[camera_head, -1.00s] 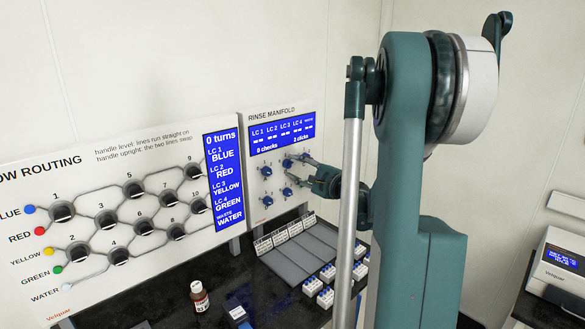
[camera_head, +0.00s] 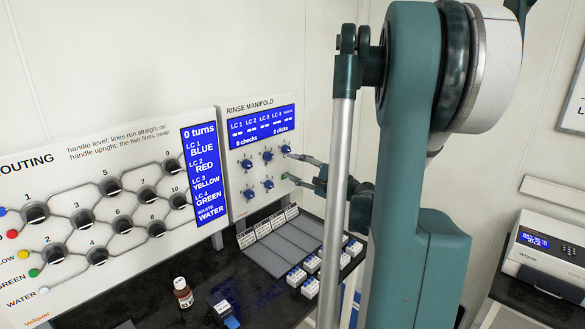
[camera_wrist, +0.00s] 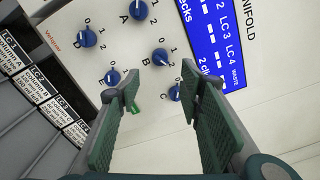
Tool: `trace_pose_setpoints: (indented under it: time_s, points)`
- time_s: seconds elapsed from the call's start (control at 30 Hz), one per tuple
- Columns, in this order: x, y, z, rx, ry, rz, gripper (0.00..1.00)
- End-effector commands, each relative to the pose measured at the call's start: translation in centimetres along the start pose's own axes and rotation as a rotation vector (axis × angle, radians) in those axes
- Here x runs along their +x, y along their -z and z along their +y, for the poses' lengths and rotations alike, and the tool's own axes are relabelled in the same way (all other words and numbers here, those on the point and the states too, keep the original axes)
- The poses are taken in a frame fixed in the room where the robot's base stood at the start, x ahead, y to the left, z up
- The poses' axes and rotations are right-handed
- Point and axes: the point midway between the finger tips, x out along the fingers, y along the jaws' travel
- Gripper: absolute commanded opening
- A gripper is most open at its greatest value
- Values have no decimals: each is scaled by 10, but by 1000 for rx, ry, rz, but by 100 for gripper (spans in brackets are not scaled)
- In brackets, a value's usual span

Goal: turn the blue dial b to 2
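Blue dial b (camera_head: 267,155) is the middle dial of the top row on the rinse manifold panel (camera_head: 237,209). In the wrist view, dial b (camera_wrist: 160,57) shows beyond the gap between my fingertips; its pointer is too small to read surely. My gripper (camera_head: 291,167) is open and empty at the panel's right side, close to the right-hand dials. In the wrist view its fingers (camera_wrist: 160,80) are spread, with dial C (camera_wrist: 175,92) partly hidden by the right finger. No contact with dial b shows. The panel screen (camera_head: 262,126) reads 0 checks, 2 clicks.
Labelled trays (camera_head: 290,240) and small white blocks lie below. A brown bottle (camera_head: 183,294) stands on the bench.

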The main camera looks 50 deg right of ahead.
Motion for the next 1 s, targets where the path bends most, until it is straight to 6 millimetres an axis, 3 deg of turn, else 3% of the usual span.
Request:
trace_pose_setpoints:
  time_s: [0.47,1.0]
  points:
    - [6,0,-4,44,-5,-10,36]
    - [35,9,-7,347,-44,-63,36]
